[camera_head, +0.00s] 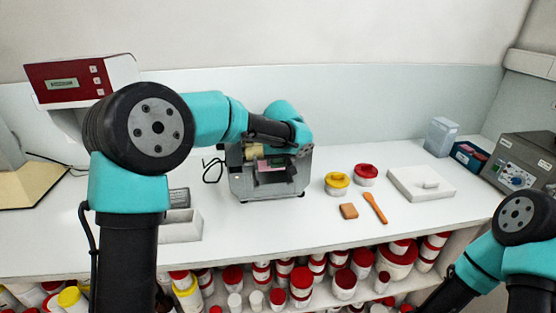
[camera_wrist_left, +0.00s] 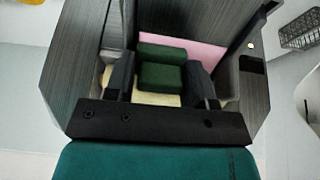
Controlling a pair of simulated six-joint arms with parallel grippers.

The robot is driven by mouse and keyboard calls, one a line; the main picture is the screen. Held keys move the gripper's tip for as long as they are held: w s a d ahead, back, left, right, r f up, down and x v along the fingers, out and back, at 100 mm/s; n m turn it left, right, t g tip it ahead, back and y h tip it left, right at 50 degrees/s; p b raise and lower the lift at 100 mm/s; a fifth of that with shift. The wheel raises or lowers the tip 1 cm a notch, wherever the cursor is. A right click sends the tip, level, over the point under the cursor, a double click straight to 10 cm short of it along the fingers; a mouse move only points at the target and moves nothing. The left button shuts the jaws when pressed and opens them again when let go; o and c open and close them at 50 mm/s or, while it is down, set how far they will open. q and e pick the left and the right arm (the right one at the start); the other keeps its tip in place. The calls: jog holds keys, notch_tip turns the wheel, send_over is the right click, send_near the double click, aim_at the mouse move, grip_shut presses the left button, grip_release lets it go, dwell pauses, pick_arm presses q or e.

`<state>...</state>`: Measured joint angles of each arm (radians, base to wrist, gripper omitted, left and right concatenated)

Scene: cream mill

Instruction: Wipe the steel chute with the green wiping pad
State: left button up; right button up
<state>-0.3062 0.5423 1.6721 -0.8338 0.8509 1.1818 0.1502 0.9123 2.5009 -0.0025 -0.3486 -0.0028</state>
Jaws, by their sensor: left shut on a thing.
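The grey mill with the steel chute (camera_head: 240,185) stands mid-table in the head view. In the left wrist view the chute (camera_wrist_left: 85,45) shows as dark brushed walls, with a pink patch (camera_wrist_left: 190,48) on its inner face. My left gripper (camera_head: 278,150) reaches down into the chute from above. In the left wrist view my left gripper (camera_wrist_left: 160,72) is shut on the green wiping pad (camera_wrist_left: 160,52), which sits between the two fingers inside the chute. Whether the pad touches the steel cannot be told. My right arm is at the lower right; its gripper is out of view.
A white slab (camera_head: 420,184) and control box (camera_head: 524,165) stand further right. A white tray (camera_head: 181,228) is left.

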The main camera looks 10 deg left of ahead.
aim_at(279, 177)
pick_arm(q)
jog(key=shift+s, duration=0.1)
jog(key=shift+s+d+f, duration=0.25)
jog(key=shift+s+f, duration=0.1)
jog(key=shift+s, duration=0.1)
jog(key=shift+s+d+f, duration=0.2)
jog(key=shift+s+f, duration=0.1)
jog(key=shift+s, duration=0.15)
jog(key=shift+s+f, duration=0.1)
jog(key=shift+s+d+f, duration=0.2)
jog(key=shift+s, duration=0.3)
jog(key=shift+s+d+f, duration=0.15)
jog(key=shift+s+d, duration=0.05)
jog(key=shift+s, duration=0.25)
notch_tip(279, 177, up, 8)
jog(key=s, duration=0.1)
jog(key=shift+d, duration=0.25)
